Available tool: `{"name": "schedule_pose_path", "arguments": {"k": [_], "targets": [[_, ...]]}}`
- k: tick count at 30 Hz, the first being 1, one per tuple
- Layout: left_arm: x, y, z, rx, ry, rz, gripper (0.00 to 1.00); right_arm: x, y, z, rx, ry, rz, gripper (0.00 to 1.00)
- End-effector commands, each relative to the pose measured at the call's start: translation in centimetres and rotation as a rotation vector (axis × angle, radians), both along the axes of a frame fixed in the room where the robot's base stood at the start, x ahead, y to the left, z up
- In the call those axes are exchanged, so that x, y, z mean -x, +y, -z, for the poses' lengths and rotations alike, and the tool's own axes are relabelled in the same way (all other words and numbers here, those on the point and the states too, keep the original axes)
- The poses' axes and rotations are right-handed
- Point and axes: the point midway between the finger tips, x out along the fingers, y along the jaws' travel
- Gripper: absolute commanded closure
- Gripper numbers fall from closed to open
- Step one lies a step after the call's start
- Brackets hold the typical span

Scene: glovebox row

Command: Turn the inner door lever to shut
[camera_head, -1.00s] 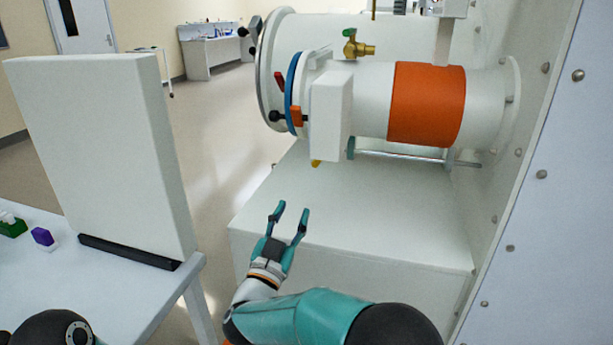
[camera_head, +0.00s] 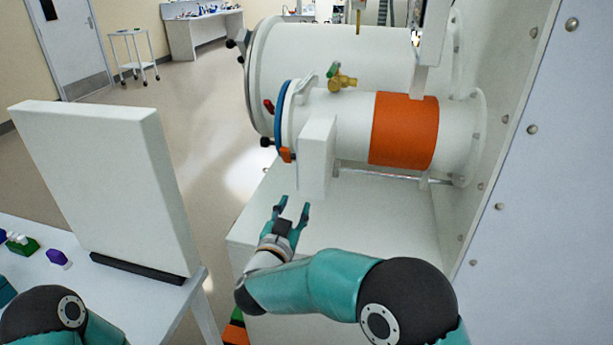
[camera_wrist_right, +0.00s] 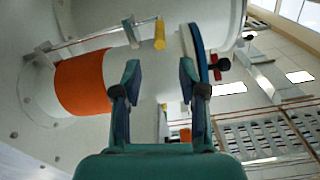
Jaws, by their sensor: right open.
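A small white airlock cylinder (camera_head: 350,125) has an orange band and a blue ring at its left end. A red lever (camera_head: 268,106) and an orange lever (camera_head: 287,155) sit by that ring; I cannot tell which handle is the inner door lever. My right gripper (camera_head: 292,208) is open and empty, below the white box (camera_head: 318,160) on the cylinder's near side. My left gripper is out of view.
A larger white cylinder (camera_head: 330,60) with a brass valve (camera_head: 342,82) in front stands behind. A white bench (camera_head: 390,215) lies below. A white upright panel (camera_head: 95,185) stands on the table (camera_head: 130,300) at left. A riveted wall (camera_head: 540,200) bounds the right.

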Motion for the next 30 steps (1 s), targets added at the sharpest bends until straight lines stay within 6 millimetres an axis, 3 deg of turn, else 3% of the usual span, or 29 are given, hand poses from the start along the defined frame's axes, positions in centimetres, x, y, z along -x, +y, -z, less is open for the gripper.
{"name": "schedule_pose_path", "arguments": {"k": [9,15,21,30], "targets": [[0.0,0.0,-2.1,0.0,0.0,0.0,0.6,-6.7,-2.4,-0.2,0.001,0.001,0.004,0.58],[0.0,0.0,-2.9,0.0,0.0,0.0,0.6,-9.7,-3.4,-0.1,0.0,0.0,0.003,0.58],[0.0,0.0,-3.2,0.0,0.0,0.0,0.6,-11.0,-3.8,0.0,0.002,0.001,0.001,0.58],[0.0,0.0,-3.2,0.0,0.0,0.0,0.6,-11.2,-3.9,0.0,0.002,0.001,0.0,0.58]]}}
